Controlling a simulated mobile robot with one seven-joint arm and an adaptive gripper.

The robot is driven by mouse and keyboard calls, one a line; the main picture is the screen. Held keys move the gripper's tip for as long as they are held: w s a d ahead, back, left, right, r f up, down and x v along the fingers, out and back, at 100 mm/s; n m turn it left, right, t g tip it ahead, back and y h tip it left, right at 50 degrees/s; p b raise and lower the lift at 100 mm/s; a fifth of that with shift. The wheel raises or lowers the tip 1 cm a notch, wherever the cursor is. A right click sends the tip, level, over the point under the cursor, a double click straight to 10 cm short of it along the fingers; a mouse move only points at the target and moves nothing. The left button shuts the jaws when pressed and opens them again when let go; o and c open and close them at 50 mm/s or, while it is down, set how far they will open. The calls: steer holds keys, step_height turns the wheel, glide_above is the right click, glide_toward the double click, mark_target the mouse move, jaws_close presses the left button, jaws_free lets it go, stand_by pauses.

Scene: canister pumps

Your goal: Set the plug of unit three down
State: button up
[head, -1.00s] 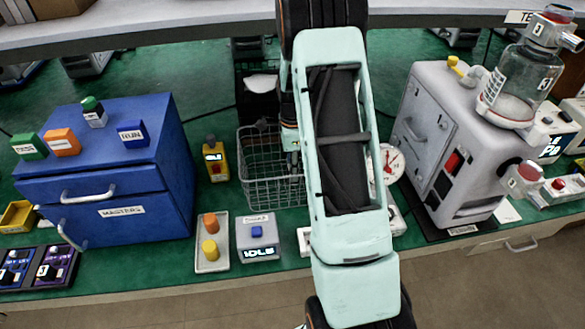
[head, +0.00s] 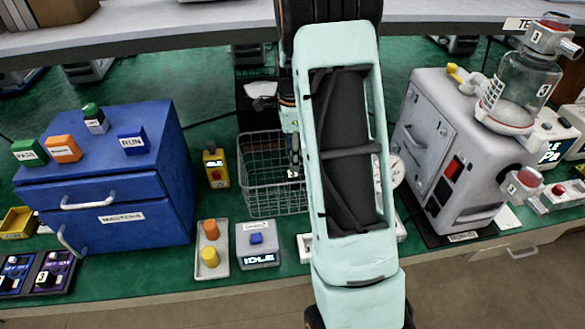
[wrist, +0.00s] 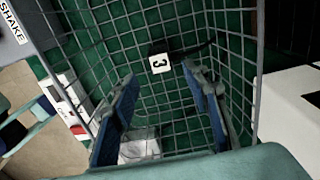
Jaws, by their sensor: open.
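A small dark plug with a white label reading 3 (wrist: 160,62) lies inside the wire basket (wrist: 262,60), seen in the wrist view. A thin dark cord runs from it to the right. My gripper (wrist: 160,84) is open, its two blue fingers on either side below the plug in the picture, with a gap between them and the plug. In the head view the wire basket (head: 262,190) stands on the green bench left of my arm, which hides its right part. A small pale mark, possibly the plug's label, shows near its right side.
A whitish block (wrist: 138,148) shows between the fingers' bases; I cannot tell if it is inside the basket. A blue cabinet (head: 105,180) stands left, a grey pump unit (head: 440,140) right. A yellow device (head: 215,168) stands just left of the basket.

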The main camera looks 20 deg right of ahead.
mark_target(292, 174)
steer(key=shift+r, duration=1.95)
